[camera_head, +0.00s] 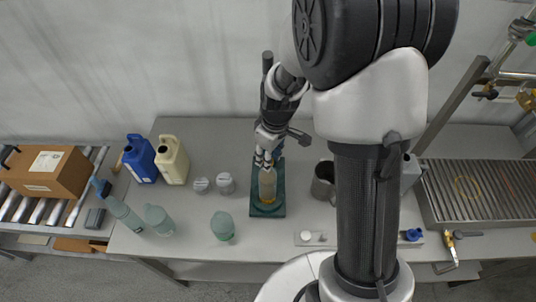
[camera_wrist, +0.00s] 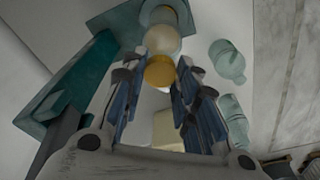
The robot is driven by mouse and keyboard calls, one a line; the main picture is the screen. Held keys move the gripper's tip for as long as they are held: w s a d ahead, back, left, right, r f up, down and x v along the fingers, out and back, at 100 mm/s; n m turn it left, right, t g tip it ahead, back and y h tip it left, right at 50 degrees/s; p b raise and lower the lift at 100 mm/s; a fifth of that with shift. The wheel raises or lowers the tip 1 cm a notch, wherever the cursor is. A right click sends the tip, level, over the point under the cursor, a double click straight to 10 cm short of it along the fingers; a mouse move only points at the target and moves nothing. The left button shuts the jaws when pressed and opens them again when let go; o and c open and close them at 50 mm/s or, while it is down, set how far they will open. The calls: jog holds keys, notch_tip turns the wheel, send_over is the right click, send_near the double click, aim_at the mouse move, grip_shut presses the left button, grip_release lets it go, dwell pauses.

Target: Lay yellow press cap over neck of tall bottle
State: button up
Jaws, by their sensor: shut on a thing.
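The yellow press cap (camera_wrist: 160,72) sits between the fingertips of my gripper (camera_wrist: 162,66) in the wrist view, and the fingers are shut on it. The tall bottle (camera_wrist: 163,42) is directly beyond the cap, pale above and amber lower down. Whether cap and bottle touch, I cannot tell. In the head view the bottle (camera_head: 267,187) stands upright on a teal stand (camera_head: 267,211), with my gripper (camera_head: 264,162) right over its top. The cap is not clearly visible there.
The teal stand's upright (camera_wrist: 75,85) rises close beside my gripper. Pale green bottles (camera_head: 222,226), two grey round pieces (camera_head: 226,183), a blue jug (camera_head: 140,159) and a cream jug (camera_head: 172,160) stand to the left. A grey mug (camera_head: 323,182) is close on the right.

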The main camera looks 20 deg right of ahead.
jog(key=shift+f, duration=0.1)
jog(key=shift+f+b, duration=0.6)
jog(key=shift+b, duration=0.05)
jog(key=o, duration=0.6)
jog(key=shift+o, duration=0.2)
jog(key=shift+r, duration=0.1)
jog(key=shift+r+p, duration=0.3)
jog(key=shift+p, duration=0.1)
notch_tip(320, 180, up, 12)
jog(key=s+p, duration=0.1)
jog(key=p, duration=0.1)
jog(key=s+r+m+t, duration=0.1)
jog(key=s+r+m, duration=0.2)
jog(key=s, duration=0.7)
jog(key=s+r+m+t, duration=0.2)
jog(key=s+r+m, duration=0.2)
jog(key=s+r, duration=0.4)
jog(key=shift+s+h, duration=0.4)
jog(key=shift+s, duration=0.85)
